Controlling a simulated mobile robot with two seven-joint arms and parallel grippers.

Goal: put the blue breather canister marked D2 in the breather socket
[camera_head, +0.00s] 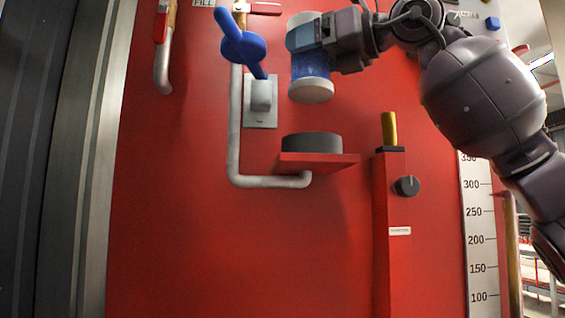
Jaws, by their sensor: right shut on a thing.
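The blue breather canister (309,67) is a blue cylinder with white end caps, held roughly upright. My right gripper (318,34) is shut on its upper part, coming in from the right. No D2 marking can be read on it. A dark grey round seat (312,142) sits on a small red shelf on the panel, below the canister and apart from it; it looks like the breather socket. A clear gap shows between the canister's bottom cap and this seat. My left gripper is not in view.
A blue lever valve (242,46) on a grey plate stands just left of the canister. A grey pipe (235,130) runs down and under the shelf. A red post with a yellow rod (389,128) and black knob (407,186) stands right. The lower red panel is clear.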

